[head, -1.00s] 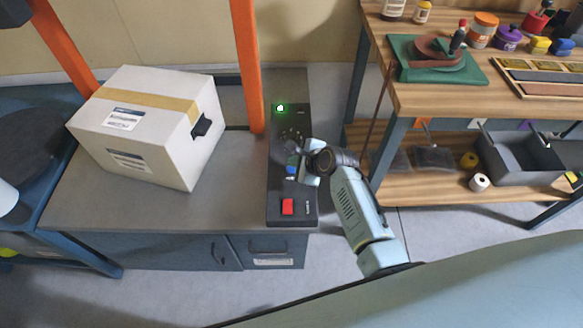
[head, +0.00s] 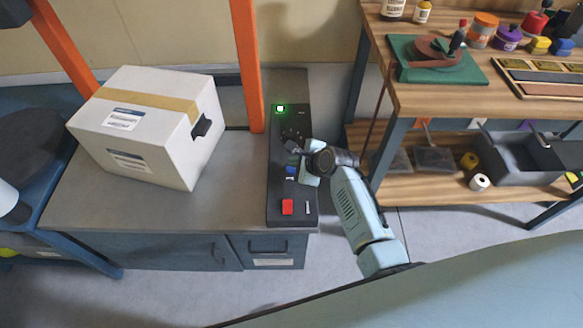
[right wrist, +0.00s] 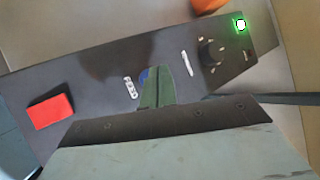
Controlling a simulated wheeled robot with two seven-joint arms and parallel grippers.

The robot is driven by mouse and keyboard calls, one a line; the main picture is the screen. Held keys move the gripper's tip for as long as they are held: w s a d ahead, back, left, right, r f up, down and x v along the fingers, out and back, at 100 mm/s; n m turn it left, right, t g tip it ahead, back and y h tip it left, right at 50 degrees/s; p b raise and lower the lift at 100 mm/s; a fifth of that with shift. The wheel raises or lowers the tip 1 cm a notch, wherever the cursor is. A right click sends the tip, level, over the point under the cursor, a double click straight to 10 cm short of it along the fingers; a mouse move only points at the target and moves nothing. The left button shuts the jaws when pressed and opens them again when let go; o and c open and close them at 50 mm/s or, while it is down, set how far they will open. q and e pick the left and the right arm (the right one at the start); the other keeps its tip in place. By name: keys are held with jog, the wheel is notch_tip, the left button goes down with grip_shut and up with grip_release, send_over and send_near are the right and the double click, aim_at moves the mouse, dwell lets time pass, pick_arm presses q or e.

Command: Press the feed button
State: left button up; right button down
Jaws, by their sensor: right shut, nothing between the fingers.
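The dark control panel (head: 275,185) lies along the right end of the grey bench. A blue button (head: 291,170) sits mid-panel with a small white label beside it. In the right wrist view only an edge of the blue button (right wrist: 144,74) shows; the finger hides the rest. My right gripper (head: 299,163) is shut and empty, its tips at the blue button. The shut fingers also show in the right wrist view (right wrist: 158,88). I cannot tell whether they touch or press the button. My left gripper is not in view.
On the panel are a red button (head: 287,207), a black knob (right wrist: 211,52) and a lit green lamp (head: 280,108). An orange post (head: 248,65) rises beside the panel. A cardboard box (head: 150,125) stands left. A wooden workbench (head: 440,98) stands right.

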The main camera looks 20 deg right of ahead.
aim_at(294, 171)
jog(key=shift+f, duration=0.2)
dwell(0.4)
jog(key=shift+f, duration=0.25)
jog(key=shift+f, duration=0.45)
dwell(0.5)
jog(key=shift+r, duration=0.1)
jog(key=shift+r+p, duration=0.8)
jog(key=shift+p, duration=0.2)
notch_tip(294, 171, up, 5)
jog(key=p, duration=0.6)
jog(key=shift+s+d, duration=0.1)
dwell(0.7)
